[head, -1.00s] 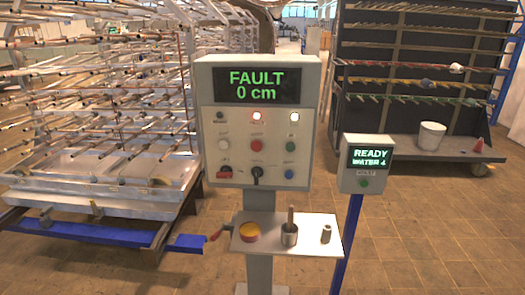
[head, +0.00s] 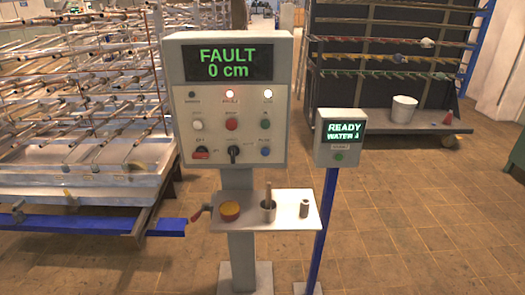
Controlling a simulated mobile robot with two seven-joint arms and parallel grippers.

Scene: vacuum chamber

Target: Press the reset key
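A grey control panel (head: 280,120) stands on a post in the middle of the head view. Its screen (head: 222,63) reads FAULT, 0 cm in green. The middle row has a white button (head: 197,125), a red button (head: 231,124) and a dark green button (head: 265,124). The bottom row has a red switch (head: 200,154), a black selector (head: 233,153) and a blue button (head: 265,152). The small labels are too blurred to tell which is reset. Neither gripper is in view.
A smaller READY box (head: 325,152) stands right on a blue post. Racks stand behind; floor at right is clear.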

